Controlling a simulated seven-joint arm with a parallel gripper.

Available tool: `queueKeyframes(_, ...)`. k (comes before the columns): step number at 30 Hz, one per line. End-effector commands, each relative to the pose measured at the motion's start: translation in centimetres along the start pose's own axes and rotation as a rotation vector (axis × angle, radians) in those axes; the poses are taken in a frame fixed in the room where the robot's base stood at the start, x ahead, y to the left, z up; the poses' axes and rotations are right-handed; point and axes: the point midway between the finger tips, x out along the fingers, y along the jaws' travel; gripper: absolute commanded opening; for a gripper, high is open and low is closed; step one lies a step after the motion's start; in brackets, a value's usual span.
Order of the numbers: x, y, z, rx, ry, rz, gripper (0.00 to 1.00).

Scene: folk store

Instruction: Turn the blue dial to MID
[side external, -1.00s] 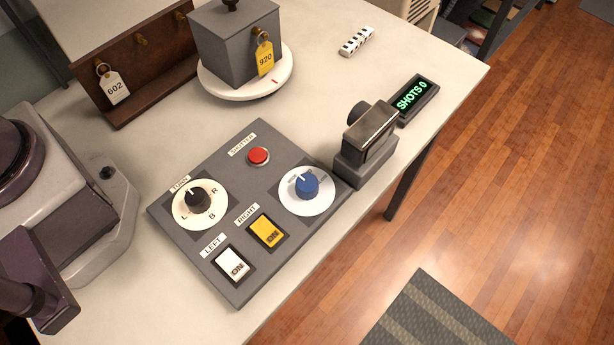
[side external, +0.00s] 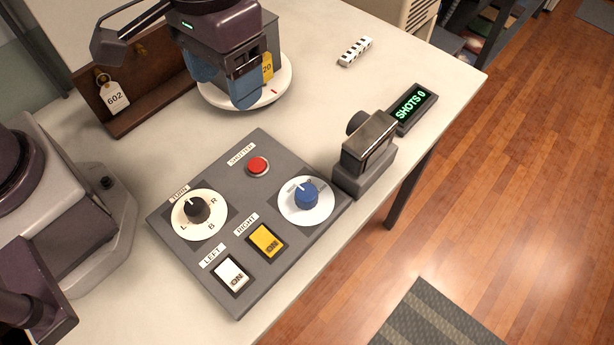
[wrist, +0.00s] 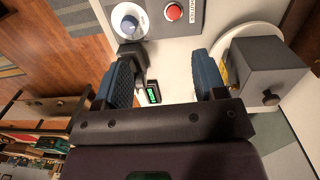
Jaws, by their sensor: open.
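The blue dial (side external: 305,194) sits on a white disc at the right side of the grey control panel (side external: 200,258). A pale pointer mark shows on the dial, toward its upper left; the lettering on the disc is too small to read. The dial also shows at the top of the wrist view (wrist: 128,22). My gripper (side external: 225,85) is open and empty. It is above the table at the back, in front of the grey box on the round turntable, well apart from the dial. In the wrist view its two blue fingers (wrist: 163,85) are spread.
The panel also carries a red shutter button (side external: 258,166), a black turn knob (side external: 196,209), a white switch (side external: 232,275) and a yellow switch (side external: 267,241). A camera (side external: 368,145) stands right of the dial, by a "SHOTS 0" display (side external: 411,106). The turntable (side external: 280,88) is behind.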

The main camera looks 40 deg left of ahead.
Motion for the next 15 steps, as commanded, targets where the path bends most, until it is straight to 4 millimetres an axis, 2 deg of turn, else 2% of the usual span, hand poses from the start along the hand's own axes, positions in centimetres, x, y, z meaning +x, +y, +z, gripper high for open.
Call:
queueKeyframes(1,1.7,1.6,-0.3,-0.048,-0.021,-0.029,0.65)
queueKeyframes(3,3.6,3.4,-0.8,-0.143,-0.033,-0.061,0.65)
queueKeyframes(8,7.7,7.1,-2.1,-0.426,-0.013,-0.120,0.65)
queueKeyframes(11,8.5,8.2,-3.4,-0.627,0.017,-0.109,0.65)
queueKeyframes(15,7.7,9.3,-4.6,-0.839,0.038,-0.059,0.65)
